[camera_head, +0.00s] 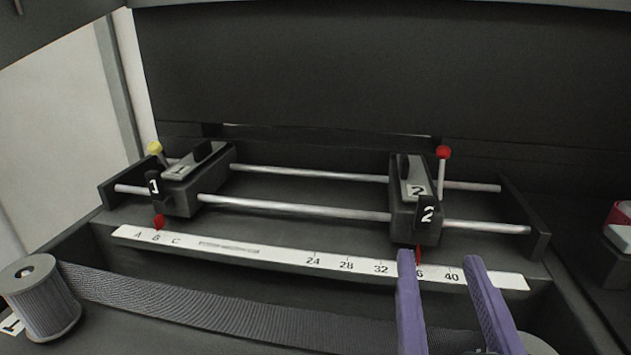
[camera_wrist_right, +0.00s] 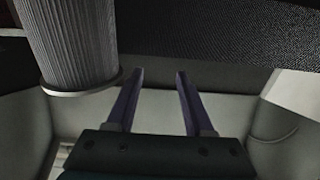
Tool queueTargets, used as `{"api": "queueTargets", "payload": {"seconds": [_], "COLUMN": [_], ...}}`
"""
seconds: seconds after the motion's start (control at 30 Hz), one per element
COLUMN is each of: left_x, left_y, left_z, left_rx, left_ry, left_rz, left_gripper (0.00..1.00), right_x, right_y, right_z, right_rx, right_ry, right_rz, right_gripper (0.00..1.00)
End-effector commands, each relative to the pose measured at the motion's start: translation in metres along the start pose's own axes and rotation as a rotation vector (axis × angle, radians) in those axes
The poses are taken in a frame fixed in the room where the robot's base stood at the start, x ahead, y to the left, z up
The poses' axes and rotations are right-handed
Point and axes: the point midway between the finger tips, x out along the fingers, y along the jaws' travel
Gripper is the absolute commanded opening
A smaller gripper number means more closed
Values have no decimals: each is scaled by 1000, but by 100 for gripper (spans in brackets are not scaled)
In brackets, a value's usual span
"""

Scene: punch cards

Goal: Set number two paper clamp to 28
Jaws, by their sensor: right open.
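The number two paper clamp (camera_head: 408,225) is a dark block with a white "2" label, sitting on two metal rods at the right. Its lever with a red ball knob (camera_head: 443,153) stands upright at its back right. Its red pointer (camera_head: 418,255) is near the 36 mark on the white scale (camera_head: 330,265), with the digits partly hidden by my finger. My right gripper (camera_head: 437,258) is open and empty, with purple fingers in front of and below the clamp, over the scale. In the right wrist view the open fingers (camera_wrist_right: 160,92) have nothing between them. My left gripper is not in view.
Number one clamp (camera_head: 182,190) with a yellow knob (camera_head: 154,147) sits at the left of the rods. A ribbed roller (camera_head: 42,300) and a dark belt (camera_head: 190,308) lie in front. An end plate (camera_head: 520,215) closes the rods at right. The rods between the clamps are clear.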

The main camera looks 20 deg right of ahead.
Motion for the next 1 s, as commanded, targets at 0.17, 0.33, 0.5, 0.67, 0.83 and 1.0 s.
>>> {"api": "queueTargets", "payload": {"seconds": [0.17, 0.33, 0.5, 0.67, 0.83, 1.0], "left_x": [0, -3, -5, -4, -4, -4], "left_y": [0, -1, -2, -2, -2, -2], "left_z": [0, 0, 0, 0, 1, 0], "left_rx": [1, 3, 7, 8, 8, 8], "left_ry": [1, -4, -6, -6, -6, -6], "left_rz": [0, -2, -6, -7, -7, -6], "left_gripper": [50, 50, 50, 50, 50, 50], "right_x": [11, 45, 81, 106, 118, 120], "right_y": [3, 4, 4, 4, 4, 5], "right_z": [3, 1, 2, 3, 4, 4], "right_rx": [-5, -5, -6, -6, -6, -5], "right_ry": [-3, 1, 0, -2, -3, -5], "right_rz": [19, 18, 17, 17, 16, 16], "right_gripper": [52, 52, 52, 52, 52, 52]}}
